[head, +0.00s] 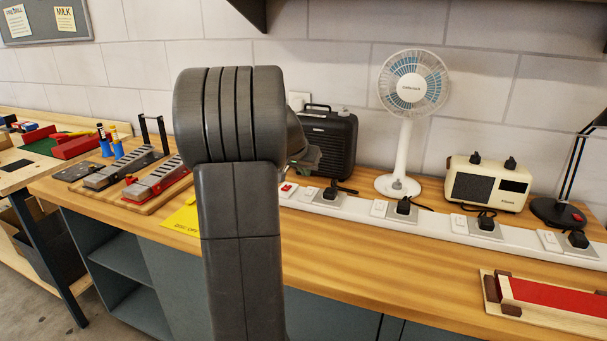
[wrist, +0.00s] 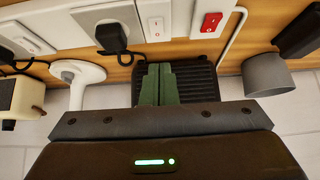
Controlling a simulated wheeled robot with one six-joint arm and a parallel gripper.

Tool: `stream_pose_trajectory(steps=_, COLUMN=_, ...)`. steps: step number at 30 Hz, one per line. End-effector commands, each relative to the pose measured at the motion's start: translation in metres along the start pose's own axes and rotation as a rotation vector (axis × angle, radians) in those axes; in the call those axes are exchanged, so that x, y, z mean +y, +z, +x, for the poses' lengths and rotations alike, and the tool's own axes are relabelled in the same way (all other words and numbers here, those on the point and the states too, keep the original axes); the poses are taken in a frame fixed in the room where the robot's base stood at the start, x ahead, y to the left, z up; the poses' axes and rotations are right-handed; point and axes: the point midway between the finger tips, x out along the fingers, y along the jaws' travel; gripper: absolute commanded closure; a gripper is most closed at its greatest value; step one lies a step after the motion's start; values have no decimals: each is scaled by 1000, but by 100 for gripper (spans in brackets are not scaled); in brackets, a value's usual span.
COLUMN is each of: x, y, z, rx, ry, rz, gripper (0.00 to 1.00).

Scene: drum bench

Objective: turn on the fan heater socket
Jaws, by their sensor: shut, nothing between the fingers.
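The black fan heater (head: 335,150) stands against the wall; my arm hides its left part. In the wrist view its grille (wrist: 203,82) is behind my fingers. On the white power strip (head: 350,203), the heater's socket has a white rocker switch (head: 310,193) beside a black plug (head: 333,190). The wrist view shows this switch (wrist: 157,28) and plug (wrist: 112,38) above my fingertips. I cannot tell the rocker's position. My gripper (wrist: 156,70) is shut and empty, apart from the switch. In the head view it is mostly hidden behind my arm.
A red switch (head: 287,190) is at the strip's left end. A white fan (head: 408,95), a cream radio (head: 488,183) and a lamp (head: 565,211) stand behind the strip, with more switches and plugs. A yellow sheet (head: 184,217) lies left of my arm. A grey cup-like object (wrist: 266,75) is right of my fingers.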

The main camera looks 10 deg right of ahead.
Motion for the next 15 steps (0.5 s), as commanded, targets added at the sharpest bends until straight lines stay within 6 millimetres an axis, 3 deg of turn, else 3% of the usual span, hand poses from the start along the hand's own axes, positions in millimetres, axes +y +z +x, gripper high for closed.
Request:
stream_pose_trajectory(steps=9, x=-1, y=18, z=-59, rx=1, ry=-3, rz=-2, gripper=100)
stream_pose_trajectory(steps=15, x=-1, y=24, z=-81, rx=0, ry=-2, rz=-2, gripper=100)
